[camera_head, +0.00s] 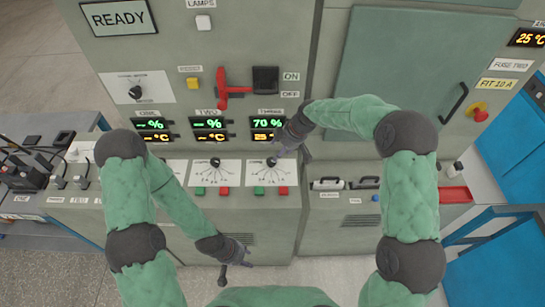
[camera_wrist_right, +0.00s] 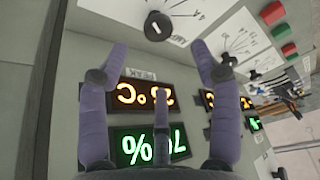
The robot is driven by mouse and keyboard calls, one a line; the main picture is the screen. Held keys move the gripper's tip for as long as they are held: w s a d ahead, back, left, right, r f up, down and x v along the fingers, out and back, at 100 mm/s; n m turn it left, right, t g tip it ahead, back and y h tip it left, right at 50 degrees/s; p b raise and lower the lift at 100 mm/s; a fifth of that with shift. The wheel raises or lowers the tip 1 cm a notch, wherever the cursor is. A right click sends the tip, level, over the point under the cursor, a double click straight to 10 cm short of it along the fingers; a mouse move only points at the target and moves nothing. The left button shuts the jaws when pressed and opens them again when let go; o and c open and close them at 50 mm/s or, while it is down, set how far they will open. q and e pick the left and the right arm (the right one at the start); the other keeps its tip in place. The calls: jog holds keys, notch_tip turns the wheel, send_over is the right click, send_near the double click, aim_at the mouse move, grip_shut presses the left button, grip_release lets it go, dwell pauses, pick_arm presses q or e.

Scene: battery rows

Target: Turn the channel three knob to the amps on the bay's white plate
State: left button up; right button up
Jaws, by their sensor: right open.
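The channel three knob (camera_head: 272,161) is small and dark, on the white plate (camera_head: 262,178) marked with fanned lines, under the green 70 % display. In the right wrist view the knob (camera_wrist_right: 158,25) is at the top, with a light mark on its face; which label it points to is unclear. Upside-down lettering that looks like AMPS is beside it on the plate (camera_wrist_right: 240,45). My right gripper (camera_head: 292,146) is at the panel just right of and above the knob, its fingers spread, empty and apart from it. My left gripper (camera_head: 238,268) hangs low before the cabinet, fingers spread and empty.
A similar plate and knob (camera_head: 215,162) is to the left. Green and red buttons (camera_head: 270,190) line the ledge below. A red lever (camera_head: 222,90) juts out above the displays.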

aim_at(271, 160)
jog(key=x, duration=0.8)
jog(key=shift+f+b, duration=0.3)
jog(key=c, duration=1.1)
